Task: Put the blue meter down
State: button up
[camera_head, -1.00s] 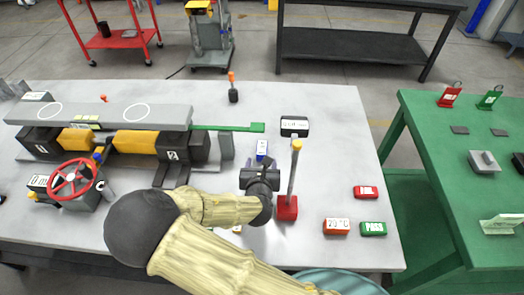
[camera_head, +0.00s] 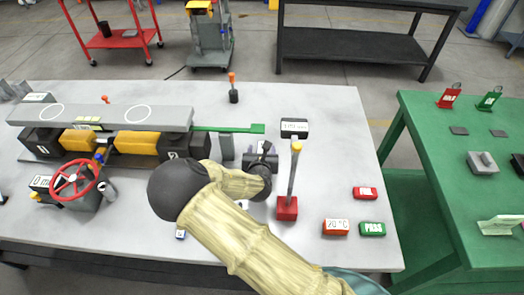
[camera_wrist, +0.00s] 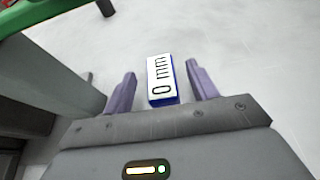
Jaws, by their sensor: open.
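The blue meter (camera_wrist: 163,82) has a white face reading "0 mm" and lies on the grey table in the wrist view. It sits between the two purple fingers of my gripper (camera_wrist: 161,70), with a gap visible on each side. My gripper is open. In the head view, my gripper (camera_head: 262,155) is low over the table, left of the red-based post, and it hides the meter there.
A grey post on a red base (camera_head: 287,208) stands close right of my gripper. A black display (camera_head: 295,128) is behind it. The jack rig (camera_head: 105,130) and red handwheel (camera_head: 76,180) are left. An orange display (camera_head: 336,228) and green PASS block (camera_head: 372,229) lie front right.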

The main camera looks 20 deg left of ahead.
jog(key=shift+x, duration=0.75)
jog(key=c, duration=1.3)
jog(key=shift+o, duration=0.2)
jog(key=shift+r, duration=0.1)
jog(key=shift+r, duration=0.25)
jog(key=r, duration=0.1)
jog(key=s+r, duration=0.1)
jog(key=shift+d+r+b, duration=0.1)
jog(key=shift+r+b, duration=0.2)
jog(key=shift+r, duration=0.05)
jog(key=s+d, duration=0.1)
jog(key=s, duration=0.4)
jog(key=s+d+b, duration=0.1)
jog(key=s, duration=0.5)
jog(key=s+d, duration=0.2)
jog(key=s, duration=0.3)
jog(key=shift+s, duration=0.35)
